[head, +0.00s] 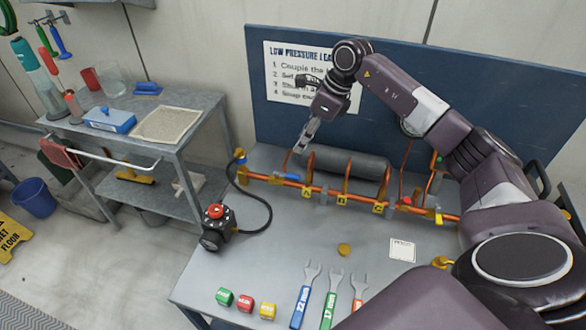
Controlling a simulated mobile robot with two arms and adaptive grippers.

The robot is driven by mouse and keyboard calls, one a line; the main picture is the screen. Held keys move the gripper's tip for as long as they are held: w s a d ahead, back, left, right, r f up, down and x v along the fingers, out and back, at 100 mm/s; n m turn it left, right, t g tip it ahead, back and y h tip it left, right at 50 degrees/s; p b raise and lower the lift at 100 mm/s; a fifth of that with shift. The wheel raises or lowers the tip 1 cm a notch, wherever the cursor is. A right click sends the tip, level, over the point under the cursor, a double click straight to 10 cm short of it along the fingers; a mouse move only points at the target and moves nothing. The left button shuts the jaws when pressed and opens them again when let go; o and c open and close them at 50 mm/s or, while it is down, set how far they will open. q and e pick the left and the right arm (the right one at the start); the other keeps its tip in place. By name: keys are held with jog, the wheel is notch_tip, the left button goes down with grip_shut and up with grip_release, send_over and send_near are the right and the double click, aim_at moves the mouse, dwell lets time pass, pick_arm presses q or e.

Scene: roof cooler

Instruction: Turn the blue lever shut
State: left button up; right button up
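The blue lever (288,177) sits at the left part of the copper pipe assembly (325,192) on the grey workbench. It looks roughly in line with the pipe. My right gripper (299,148) points down, above and slightly right of the lever, beside a copper pipe bend. It looks apart from the lever. Its fingers look narrow and close together, but I cannot tell whether they are open or shut. I see nothing held in it. My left gripper is not in view.
A grey cylinder (350,164) lies behind the pipes. A black device with a red knob (216,226) connects by a black hose. Wrenches (329,298), coloured blocks (245,303) and a yellow disc (344,250) lie in front. A sign board (290,50) stands behind.

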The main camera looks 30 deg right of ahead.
jog(key=b, duration=0.4)
send_near(290, 174)
jog(key=r, duration=0.2)
jog(key=x, duration=0.9)
jog(key=shift+s+d+f, duration=0.15)
jog(key=shift+s+f, duration=0.1)
jog(key=shift+f, duration=0.1)
jog(key=shift+c, duration=0.4)
grip_shut()
